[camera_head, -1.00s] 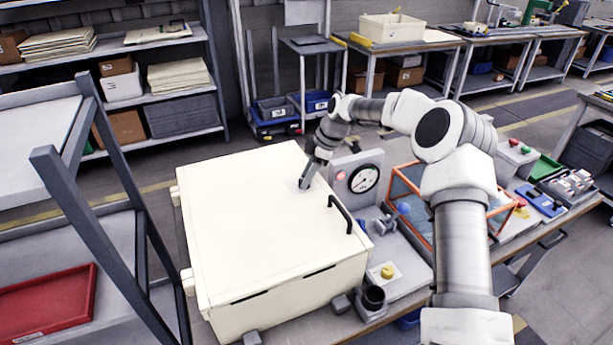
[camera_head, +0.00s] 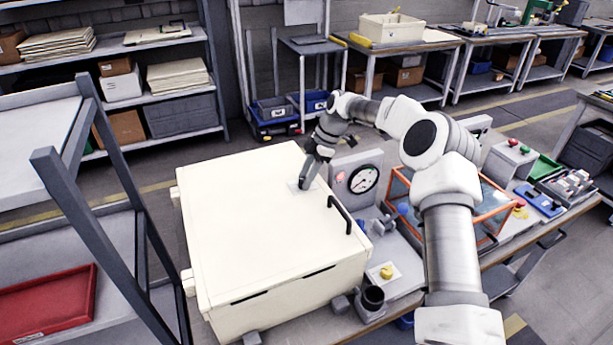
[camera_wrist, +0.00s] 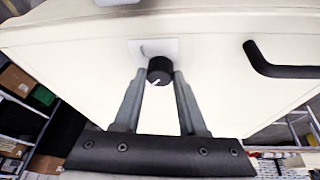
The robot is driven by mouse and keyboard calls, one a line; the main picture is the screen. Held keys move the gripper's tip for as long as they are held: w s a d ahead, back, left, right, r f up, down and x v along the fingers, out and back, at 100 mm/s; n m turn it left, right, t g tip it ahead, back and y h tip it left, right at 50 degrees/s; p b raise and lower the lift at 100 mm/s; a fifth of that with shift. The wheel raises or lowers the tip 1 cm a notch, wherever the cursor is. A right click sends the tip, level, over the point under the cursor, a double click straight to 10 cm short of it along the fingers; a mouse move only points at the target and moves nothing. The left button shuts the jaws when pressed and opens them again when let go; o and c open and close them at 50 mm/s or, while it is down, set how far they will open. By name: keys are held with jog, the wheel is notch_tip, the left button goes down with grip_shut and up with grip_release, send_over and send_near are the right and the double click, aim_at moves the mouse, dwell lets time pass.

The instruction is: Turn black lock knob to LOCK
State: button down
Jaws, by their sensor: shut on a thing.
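The black lock knob (camera_wrist: 160,71) sits on a pale square plate (camera_wrist: 140,46) on the top of a cream box. It carries a white pointer mark, seen in the wrist view; no LOCK lettering is readable. My gripper (camera_wrist: 160,77) is shut on the knob, one finger on each side. In the head view my gripper (camera_head: 304,185) reaches down to the plate on the box lid (camera_head: 250,230), and the knob is hidden behind the fingers there.
A black handle (camera_head: 340,214) stands on the lid's right edge, near my gripper. A dial gauge (camera_head: 363,179) and an orange-framed case (camera_head: 470,232) are right of the box. A yellow knob (camera_head: 387,272) is on the bench in front. The rest of the lid is clear.

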jog(key=shift+c, duration=2.3)
grip_release()
jog(key=shift+r, duration=0.1)
jog(key=v, duration=1.7)
jog(key=shift+r, duration=0.15)
